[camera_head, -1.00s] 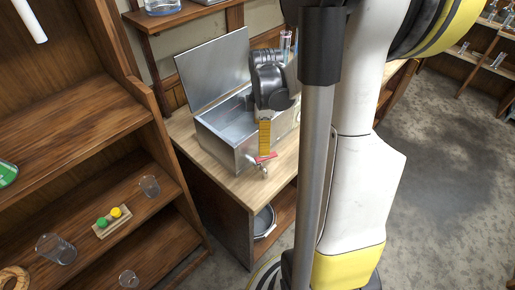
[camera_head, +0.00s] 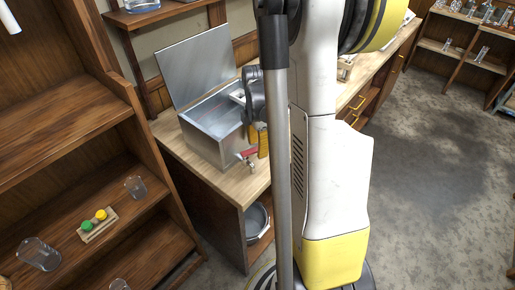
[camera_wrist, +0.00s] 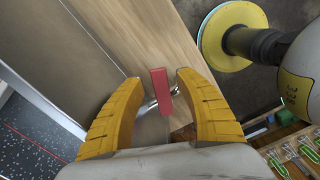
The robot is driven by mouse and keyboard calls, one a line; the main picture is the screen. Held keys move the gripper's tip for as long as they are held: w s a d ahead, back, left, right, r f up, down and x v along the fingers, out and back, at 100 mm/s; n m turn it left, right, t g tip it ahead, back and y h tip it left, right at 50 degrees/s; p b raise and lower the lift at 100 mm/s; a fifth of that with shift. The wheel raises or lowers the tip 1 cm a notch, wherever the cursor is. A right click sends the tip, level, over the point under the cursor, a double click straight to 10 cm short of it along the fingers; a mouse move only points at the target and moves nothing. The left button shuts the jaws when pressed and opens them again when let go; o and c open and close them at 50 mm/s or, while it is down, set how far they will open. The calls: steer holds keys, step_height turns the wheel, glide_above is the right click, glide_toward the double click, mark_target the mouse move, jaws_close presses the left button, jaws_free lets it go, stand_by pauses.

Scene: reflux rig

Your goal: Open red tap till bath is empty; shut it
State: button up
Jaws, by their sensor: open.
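The bath is an open metal box (camera_head: 204,146) on the wooden counter, its lid (camera_head: 197,67) raised behind it. Its red tap (camera_head: 248,153) sticks out from the lower front; the water level inside cannot be made out. In the wrist view the red handle (camera_wrist: 160,88) lies between my yellow fingertips, over a metal spout. My gripper (camera_wrist: 157,80) is open, with a gap visible on both sides of the handle. In the head view my gripper (camera_head: 260,140) is just right of the tap, partly hidden by my own column.
A metal basin (camera_head: 257,221) stands on the shelf below the counter (camera_head: 222,186). A wooden shelf unit at left holds glass beakers (camera_head: 38,254) and a rack with green and yellow items (camera_head: 97,225). Grey floor (camera_head: 430,180) is clear at right.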

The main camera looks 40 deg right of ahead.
jaws_close()
steer(key=shift+s, duration=0.15)
stand_by(0.4)
steer(key=m, duration=0.1)
steer(key=s+m, duration=0.1)
steer(key=m, duration=0.1)
steer(key=a+m, duration=0.1)
steer(key=shift+s+m, duration=0.25)
steer(key=shift+m, duration=0.05)
steer(key=m, duration=0.1)
steer(key=a+m, duration=0.1)
steer(key=m, duration=0.1)
steer(key=s+m, duration=0.1)
steer(key=m, duration=0.1)
steer(key=shift+a+b, duration=0.35)
steer(key=shift+a, duration=0.05)
steer(key=shift+s+m, duration=0.1)
steer(key=shift+m, duration=0.3)
jaws_free()
